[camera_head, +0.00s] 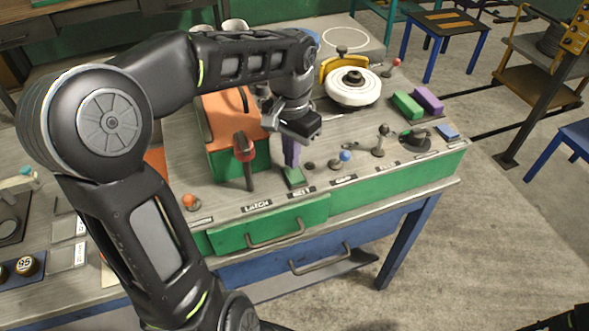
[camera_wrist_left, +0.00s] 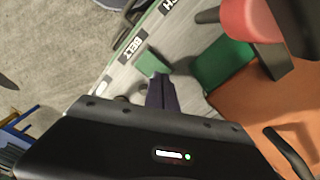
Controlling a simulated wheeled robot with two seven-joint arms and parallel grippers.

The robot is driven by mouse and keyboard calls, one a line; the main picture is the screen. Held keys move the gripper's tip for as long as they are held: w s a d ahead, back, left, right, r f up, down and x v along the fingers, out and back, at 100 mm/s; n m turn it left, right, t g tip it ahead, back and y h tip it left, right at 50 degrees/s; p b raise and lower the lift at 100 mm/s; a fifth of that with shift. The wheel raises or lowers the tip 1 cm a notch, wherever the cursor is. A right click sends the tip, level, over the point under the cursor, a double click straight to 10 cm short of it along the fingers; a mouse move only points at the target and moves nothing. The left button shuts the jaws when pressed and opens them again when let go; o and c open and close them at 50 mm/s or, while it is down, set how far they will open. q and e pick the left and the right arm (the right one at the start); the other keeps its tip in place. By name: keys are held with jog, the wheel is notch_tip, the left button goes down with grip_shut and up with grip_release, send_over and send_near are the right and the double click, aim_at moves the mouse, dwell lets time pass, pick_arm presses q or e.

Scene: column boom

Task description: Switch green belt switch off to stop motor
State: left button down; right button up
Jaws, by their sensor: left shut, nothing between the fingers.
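The green belt switch (camera_head: 294,178) sits on the bench top just behind the BELT label (camera_head: 301,193). It also shows in the left wrist view (camera_wrist_left: 150,62), beside the BELT lettering. My left gripper (camera_head: 291,166) points down right over the switch, with its purple-grey fingers shut and empty. In the left wrist view the fingertips (camera_wrist_left: 159,77) overlap the edge of the switch. I cannot tell whether they touch it. The fingers hide part of the switch, and its on or off position is unclear. My right gripper is not in view.
Left of the switch stands a red-and-black lever (camera_head: 244,150) beside an orange-topped green box (camera_head: 222,125). To the right are a blue-knobbed control (camera_head: 343,158) and a grey-knobbed lever (camera_head: 381,138). A white wheel (camera_head: 353,88) stands farther back. Green drawer fronts (camera_head: 270,230) run below.

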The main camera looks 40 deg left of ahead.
pick_arm(q)
notch_tip(320, 180, up, 6)
jog(key=p, duration=0.4)
jog(key=shift+f, duration=0.15)
dwell(0.4)
